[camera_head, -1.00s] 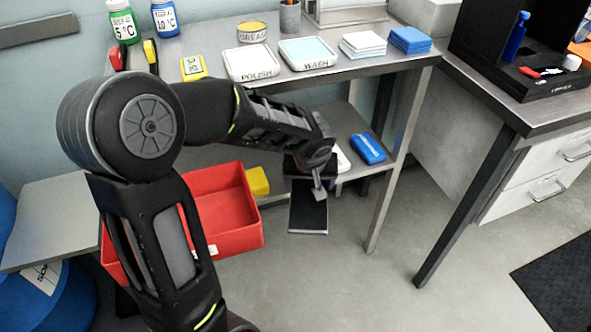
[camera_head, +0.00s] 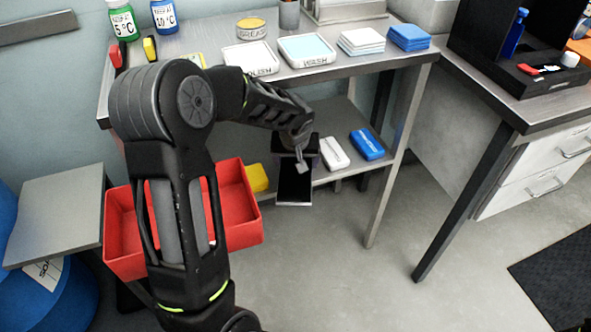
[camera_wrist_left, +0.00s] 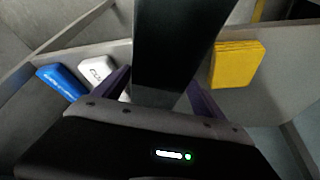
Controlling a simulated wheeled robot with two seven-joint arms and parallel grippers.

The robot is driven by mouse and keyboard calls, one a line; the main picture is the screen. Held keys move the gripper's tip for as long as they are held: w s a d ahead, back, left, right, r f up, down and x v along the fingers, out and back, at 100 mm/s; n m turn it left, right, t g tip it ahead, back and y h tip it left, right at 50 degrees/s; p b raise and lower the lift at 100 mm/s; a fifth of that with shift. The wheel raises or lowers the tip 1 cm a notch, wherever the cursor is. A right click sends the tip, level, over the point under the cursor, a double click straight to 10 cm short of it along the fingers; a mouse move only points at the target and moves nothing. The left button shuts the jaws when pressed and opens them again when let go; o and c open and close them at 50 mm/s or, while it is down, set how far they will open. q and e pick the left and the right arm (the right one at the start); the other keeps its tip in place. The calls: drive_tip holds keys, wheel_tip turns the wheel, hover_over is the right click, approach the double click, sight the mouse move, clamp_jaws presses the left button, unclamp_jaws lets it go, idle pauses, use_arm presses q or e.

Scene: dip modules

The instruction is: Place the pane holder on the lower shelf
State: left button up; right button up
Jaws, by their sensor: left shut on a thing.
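My left gripper (camera_head: 296,160) is shut on a dark, flat, rectangular piece, which I take as the pane holder (camera_head: 294,188). The pane holder hangs at the front edge of the lower shelf (camera_head: 318,122), apart from the floor. In the left wrist view, the pane holder (camera_wrist_left: 178,45) stands between the purple-sided fingers and hides the shelf's middle. Whether it touches the shelf cannot be told. My right gripper is not in view.
On the lower shelf, a white box (camera_head: 334,153) and a blue box (camera_head: 367,145) lie right of the gripper, and a yellow block (camera_head: 256,178) lies left. A red bin (camera_head: 240,221) stands in front at left. The upper tabletop (camera_head: 210,40) overhangs the shelf.

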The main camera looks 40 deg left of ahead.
use_arm(q)
wheel_tip(320, 180, down, 4)
drive_tip(key=shift+a+f+b, duration=0.1)
drive_tip(key=shift+a+b, duration=0.05)
drive_tip(key=shift+b, duration=0.2)
drive_tip(key=shift+w, duration=0.15)
drive_tip(key=shift+f, duration=0.2)
drive_tip(key=o, duration=1.5)
drive_tip(key=shift+o, duration=0.2)
